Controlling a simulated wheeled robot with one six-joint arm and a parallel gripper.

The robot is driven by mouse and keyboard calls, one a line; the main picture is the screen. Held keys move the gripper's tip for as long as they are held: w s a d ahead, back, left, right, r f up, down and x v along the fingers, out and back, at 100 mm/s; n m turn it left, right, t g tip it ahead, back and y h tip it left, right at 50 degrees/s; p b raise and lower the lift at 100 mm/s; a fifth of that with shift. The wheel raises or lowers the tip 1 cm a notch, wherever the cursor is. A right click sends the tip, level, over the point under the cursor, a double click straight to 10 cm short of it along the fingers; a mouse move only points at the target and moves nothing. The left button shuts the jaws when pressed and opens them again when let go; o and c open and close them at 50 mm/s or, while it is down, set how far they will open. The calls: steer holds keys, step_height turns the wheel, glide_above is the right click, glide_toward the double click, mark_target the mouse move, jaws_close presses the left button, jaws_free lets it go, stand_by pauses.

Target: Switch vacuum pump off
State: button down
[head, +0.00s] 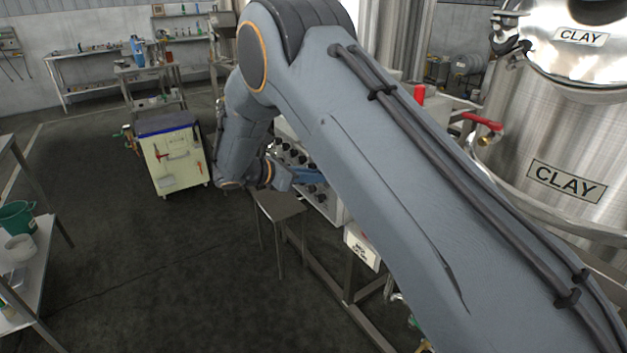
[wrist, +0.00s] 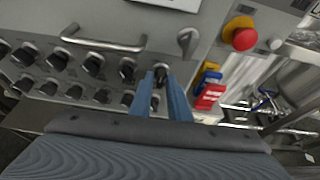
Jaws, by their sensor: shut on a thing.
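A grey control panel (wrist: 205,15) with two rows of black rotary knobs fills the upper part of the wrist view. My gripper (wrist: 161,80) has its two blue fingers closed around one black knob (wrist: 160,72) at the right end of the upper row. The fingers hide the knob's sides, and no label is readable, so I cannot tell which switch is the vacuum pump's. In the head view the panel (head: 292,153) is partly hidden behind my arm, and my gripper (head: 318,177) reaches to its front.
A red mushroom button (wrist: 240,36) on a yellow base, a grey lever switch (wrist: 187,40) and a metal bar handle (wrist: 103,42) are close by. Red and blue tags (wrist: 208,94) hang at the right. A small steel table (head: 279,206) stands below my wrist. The floor to the left is open.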

steer(key=n+g+h+b, duration=0.1)
steer(key=n, duration=0.1)
steer(key=n+h+b, duration=0.1)
steer(key=shift+w+a+f+n+g+b, duration=0.1)
steer(key=shift+w+a+n+g+b, duration=0.1)
steer(key=shift+n+g+b, duration=0.2)
stand_by(0.4)
steer(key=c, duration=1.9)
jaws_free()
steer(key=shift+o, duration=0.2)
steer(key=b+v, duration=0.2)
steer(key=v, duration=0.6)
steer(key=shift+d, duration=0.1)
